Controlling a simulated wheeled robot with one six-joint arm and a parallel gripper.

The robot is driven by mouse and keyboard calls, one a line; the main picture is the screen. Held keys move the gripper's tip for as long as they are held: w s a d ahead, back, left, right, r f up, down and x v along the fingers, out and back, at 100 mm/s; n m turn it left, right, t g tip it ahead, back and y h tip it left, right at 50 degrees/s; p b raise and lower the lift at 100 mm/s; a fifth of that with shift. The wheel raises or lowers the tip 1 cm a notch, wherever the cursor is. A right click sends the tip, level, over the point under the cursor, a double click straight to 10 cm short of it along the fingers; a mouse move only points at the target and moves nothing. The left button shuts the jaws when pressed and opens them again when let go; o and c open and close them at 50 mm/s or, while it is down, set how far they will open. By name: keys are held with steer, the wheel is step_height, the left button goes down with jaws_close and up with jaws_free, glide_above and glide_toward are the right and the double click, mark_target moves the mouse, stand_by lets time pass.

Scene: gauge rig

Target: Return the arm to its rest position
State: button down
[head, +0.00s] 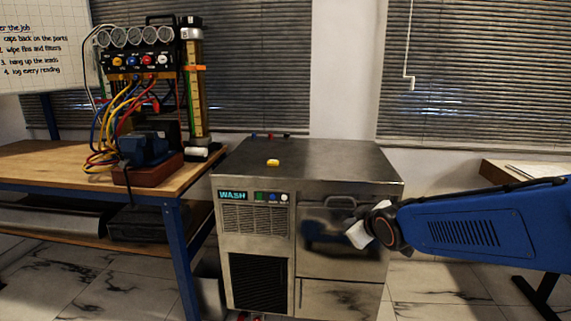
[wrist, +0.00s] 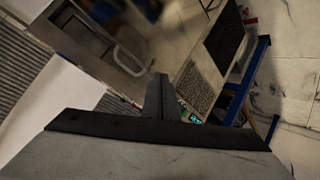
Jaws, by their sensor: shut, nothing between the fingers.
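My blue arm (head: 480,225) reaches in from the right in the head view, in front of the steel wash cabinet (head: 345,270). Its wrist end is near the cabinet's door handle (head: 341,201); I cannot tell whether it touches anything. The fingers are hidden in the head view. In the wrist view my gripper (wrist: 159,82) is shut and empty, its dark fingers together. Beyond it the cabinet front shows tilted, with the handle (wrist: 131,58) to the left of the fingers and the vent grille (wrist: 197,83) to the right.
A yellow piece (head: 273,162) and several small coloured caps lie on the cabinet top. A wooden bench (head: 40,165) with a gauge rig (head: 140,60), hoses and a blue vise (head: 145,148) stands left. Another table (head: 505,172) stands right, behind my arm. The cabinet's top is mostly clear.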

steer(key=s+d+f+m+g, duration=0.1)
steer(key=s+d+m+g, duration=0.1)
steer(key=s, duration=0.8)
steer(key=s+d+f+m+g+h, duration=0.1)
steer(key=s+d, duration=0.4)
steer(key=s, duration=0.5)
steer(key=s+d+f+m+g+h, duration=0.1)
steer(key=s+m, duration=0.4)
steer(key=s, duration=0.6)
steer(key=shift+d+f+g, duration=0.5)
steer(key=shift+d+g, duration=0.7)
steer(key=shift+d, duration=0.05)
